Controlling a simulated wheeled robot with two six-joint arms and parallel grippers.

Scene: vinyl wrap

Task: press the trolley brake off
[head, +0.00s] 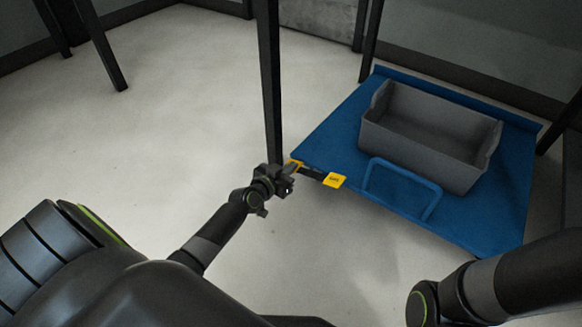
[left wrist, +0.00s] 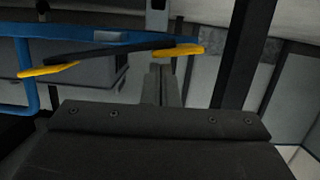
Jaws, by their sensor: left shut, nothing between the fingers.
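The blue trolley (head: 330,135) has a brake bar at its near left corner. The bar is black (head: 313,174) with a yellow labelled pad (head: 335,180) at its right end and a second yellow pad (head: 294,164) at its left end. In the left wrist view the left-end pad (left wrist: 178,50) is just beyond the fingertips, and the other pad (left wrist: 48,69) is at the left. My left gripper (head: 287,179) is shut and empty, close beside the left-end pad. I cannot tell if they touch. My right gripper is outside the views.
A grey bin (head: 425,135) sits on the trolley deck. A blue handle (head: 402,177) stands at its near edge. A dark upright post (head: 269,80) rises just behind my left gripper. The pale floor (head: 150,110) to the left is clear.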

